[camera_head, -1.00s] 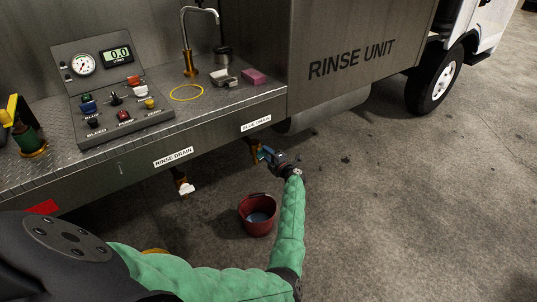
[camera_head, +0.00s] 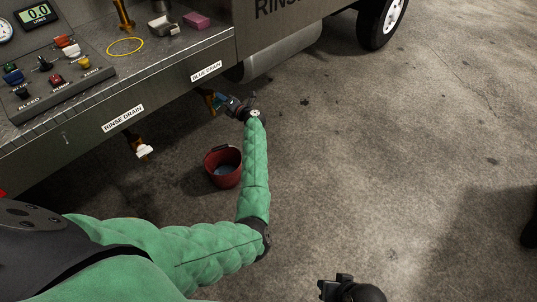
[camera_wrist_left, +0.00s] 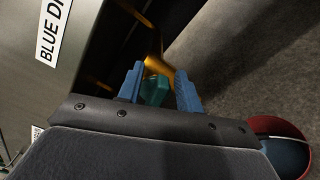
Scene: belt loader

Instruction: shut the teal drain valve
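The teal drain valve handle (camera_wrist_left: 155,90) sits on a brass pipe (camera_wrist_left: 152,55) below the BLUE DRAIN label (camera_head: 206,71). In the head view the valve is small and mostly hidden by my left gripper (camera_head: 226,102). In the left wrist view, the blue fingers of my left gripper (camera_wrist_left: 160,88) stand apart on either side of the teal handle. A gap shows between the handle and the right finger; contact with the left finger is unclear. At the bottom edge of the head view, a dark part looks like my right gripper (camera_head: 335,288); its fingers are not clear.
A red bucket (camera_head: 223,168) with bluish liquid stands on the floor below the drains. A white-handled valve (camera_head: 143,151) hangs under the RINSE DRAIN label (camera_head: 123,118). The metal counter (camera_head: 150,70) overhangs both. The concrete floor to the right is open.

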